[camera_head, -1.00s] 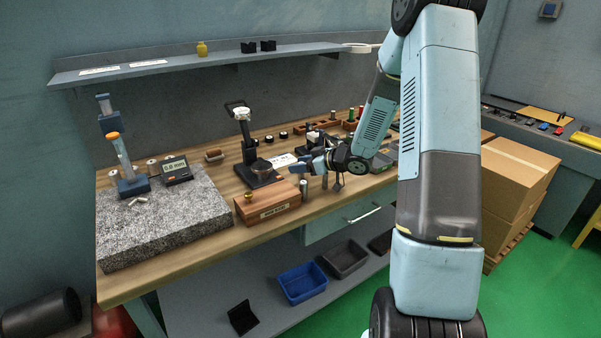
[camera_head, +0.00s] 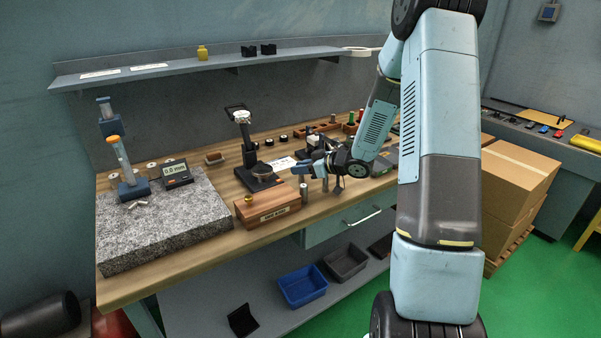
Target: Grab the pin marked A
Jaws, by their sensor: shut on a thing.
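My gripper (camera_head: 304,171) is over the workbench, just above and behind the right end of a wooden block (camera_head: 267,211) with a white label. Its jaws are shut on a slim grey metal pin (camera_head: 303,192), which is upright at that end of the block. The jaw contact is small and partly hidden, and I cannot see whether the pin's foot is in the block. A brass-coloured pin (camera_head: 248,199) stands at the block's left end. No letter is readable on either pin.
A black stand (camera_head: 258,175) is close behind the block. A granite plate (camera_head: 165,228) with a gauge stand (camera_head: 130,180) and digital readout (camera_head: 176,173) fills the bench's left. Small parts and wooden racks crowd behind my gripper. Blue and dark bins (camera_head: 303,284) are below.

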